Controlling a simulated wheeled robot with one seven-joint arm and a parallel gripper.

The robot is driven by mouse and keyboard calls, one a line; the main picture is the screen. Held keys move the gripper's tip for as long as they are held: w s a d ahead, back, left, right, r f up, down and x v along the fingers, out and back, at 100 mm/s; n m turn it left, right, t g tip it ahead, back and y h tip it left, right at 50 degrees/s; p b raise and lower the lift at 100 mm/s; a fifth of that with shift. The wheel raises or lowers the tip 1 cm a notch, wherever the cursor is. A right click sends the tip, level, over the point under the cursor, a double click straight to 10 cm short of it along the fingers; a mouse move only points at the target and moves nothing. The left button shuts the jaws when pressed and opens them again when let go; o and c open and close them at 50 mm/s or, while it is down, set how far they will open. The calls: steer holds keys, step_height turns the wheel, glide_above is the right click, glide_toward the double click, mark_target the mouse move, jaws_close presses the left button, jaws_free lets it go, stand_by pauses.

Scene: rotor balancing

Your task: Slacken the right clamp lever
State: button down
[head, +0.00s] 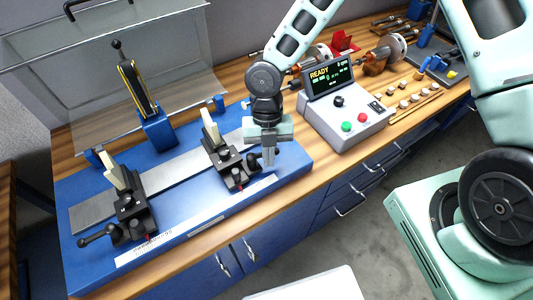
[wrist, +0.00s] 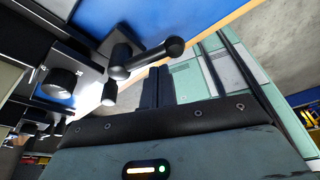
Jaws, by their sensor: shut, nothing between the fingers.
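The right clamp (head: 229,168) is a black block on the blue balancing stand, with a pale upright piece on it. Its black lever (head: 253,160) sticks out on the right side, partly hidden by my gripper. In the wrist view the lever (wrist: 150,55) runs from its hub to a round knob at upper right. My gripper (head: 268,163) points down just right of this lever. In the wrist view its dark fingers (wrist: 158,72) are together and empty, with their tips close to the lever arm. I cannot tell whether they touch it.
The left clamp (head: 128,208) has its own lever (head: 97,235) at front left. A control box (head: 345,118) reading READY stands right of my gripper. A clear guard (head: 110,65) is behind the stand (head: 85,265). Small parts and rotors lie farther right on the bench.

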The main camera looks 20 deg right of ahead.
steer(key=shift+w+r+n, duration=0.1)
steer(key=shift+w+n, duration=0.05)
steer(key=shift+n, duration=0.35)
steer(key=shift+w+d+p, duration=0.2)
steer(key=shift+w+p, duration=0.1)
steer(key=shift+w, duration=0.05)
steer(key=shift+w, duration=0.25)
